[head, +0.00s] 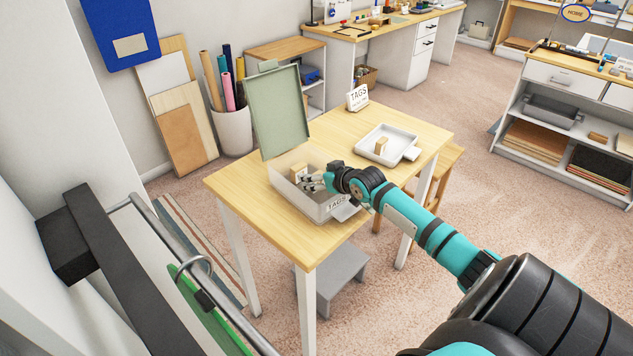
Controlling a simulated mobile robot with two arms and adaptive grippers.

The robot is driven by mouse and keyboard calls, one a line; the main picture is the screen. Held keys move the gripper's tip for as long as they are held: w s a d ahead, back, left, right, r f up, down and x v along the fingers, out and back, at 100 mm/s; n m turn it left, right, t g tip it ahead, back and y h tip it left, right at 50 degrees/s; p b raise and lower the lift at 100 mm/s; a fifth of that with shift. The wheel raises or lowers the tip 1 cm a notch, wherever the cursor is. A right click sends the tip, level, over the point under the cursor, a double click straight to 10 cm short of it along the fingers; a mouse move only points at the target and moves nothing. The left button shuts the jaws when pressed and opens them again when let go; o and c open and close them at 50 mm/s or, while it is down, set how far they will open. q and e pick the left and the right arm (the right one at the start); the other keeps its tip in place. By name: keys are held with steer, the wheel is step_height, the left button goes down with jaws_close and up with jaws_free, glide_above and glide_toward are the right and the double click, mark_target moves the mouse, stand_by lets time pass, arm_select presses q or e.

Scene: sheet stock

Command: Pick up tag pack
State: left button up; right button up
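A small tan block that looks like a tag pack (298,172) is inside an open grey box (322,213) labelled TAGS, on the wooden table. The box's green lid (279,112) stands up at its back left. My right gripper (311,184) reaches into the box from the right, with its fingers close beside the block. Whether they touch it or are closed is too small to tell. Another tan block (381,146) stands in a white tray (402,137) on the same table. My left gripper is not in view.
A TAGS sign (357,97) stands at the table's (260,197) back edge. A grey step (345,268) is under the table and a wooden stool (446,160) is at its right. A metal rail (150,225) is at the left front. Bare tabletop lies around the box and tray.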

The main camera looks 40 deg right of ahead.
steer(key=c, duration=0.9)
steer(key=shift+r, duration=0.15)
